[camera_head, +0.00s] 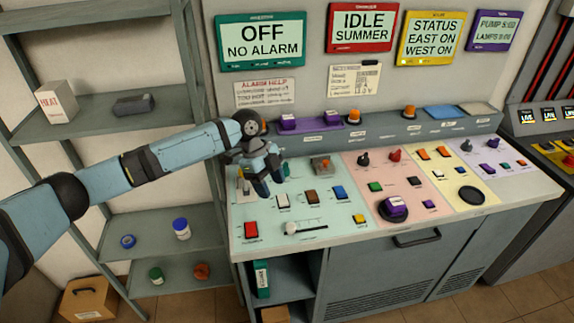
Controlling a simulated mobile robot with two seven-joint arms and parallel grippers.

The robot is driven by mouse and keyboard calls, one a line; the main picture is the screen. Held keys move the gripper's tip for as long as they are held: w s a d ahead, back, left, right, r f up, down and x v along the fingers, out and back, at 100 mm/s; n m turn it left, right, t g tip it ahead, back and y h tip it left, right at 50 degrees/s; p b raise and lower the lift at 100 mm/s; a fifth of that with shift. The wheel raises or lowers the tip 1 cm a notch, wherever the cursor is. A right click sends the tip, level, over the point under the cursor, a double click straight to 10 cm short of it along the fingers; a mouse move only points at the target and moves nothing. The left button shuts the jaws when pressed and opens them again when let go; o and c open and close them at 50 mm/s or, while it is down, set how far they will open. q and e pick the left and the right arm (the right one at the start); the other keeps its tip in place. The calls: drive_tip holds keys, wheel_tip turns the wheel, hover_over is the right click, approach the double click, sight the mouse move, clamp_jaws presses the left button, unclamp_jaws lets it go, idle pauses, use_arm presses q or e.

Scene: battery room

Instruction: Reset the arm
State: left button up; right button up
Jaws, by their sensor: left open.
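My left arm reaches in from the left, stretched across the front of the shelf rack. My left gripper (270,188) is open over the left end of the control console (310,262). Its fingers point down at the pale green panel (262,215). I cannot tell whether the fingertips touch anything. The gripper hides part of the panel's back left corner and a control there. Nothing shows between the fingers. My right gripper is not in view.
Near the gripper are a red button (251,230), a white button (283,201) and a slider knob (291,228). A grey lever block (321,164) stands behind. The shelf rack (70,129) holds a white box (56,103). A cardboard box (90,299) sits on the floor.

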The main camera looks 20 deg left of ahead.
use_arm(q)
drive_tip(key=s+d+f+n, duration=0.1)
drive_tip(key=d+f, duration=0.1)
drive_tip(key=f, duration=0.1)
drive_tip(key=s+d+f+t, duration=0.1)
drive_tip(key=d+f, duration=0.2)
drive_tip(key=s+d+f+n+t+h, duration=0.1)
drive_tip(key=s+d+f, duration=0.1)
drive_tip(key=d+f, duration=0.1)
drive_tip(key=shift+n+p, duration=0.3)
drive_tip(key=shift+p, duration=0.05)
drive_tip(key=s+d+f+n+t+h, duration=0.2)
drive_tip(key=s+d+f+n+t, duration=0.25)
drive_tip(key=s+d+f, duration=0.2)
drive_tip(key=s+a+f+n+t+y+p, duration=0.1)
drive_tip(key=s+a+n+t+y, duration=0.1)
drive_tip(key=s+n, duration=0.3)
drive_tip(key=s+a+f+n+t+y+p, duration=0.1)
drive_tip(key=s+a+f+n+t+y, duration=0.1)
drive_tip(key=s, duration=1)
drive_tip(key=a+n+t, duration=0.1)
drive_tip(key=a+n, duration=0.1)
drive_tip(key=n, duration=0.1)
drive_tip(key=shift+s+a, duration=0.35)
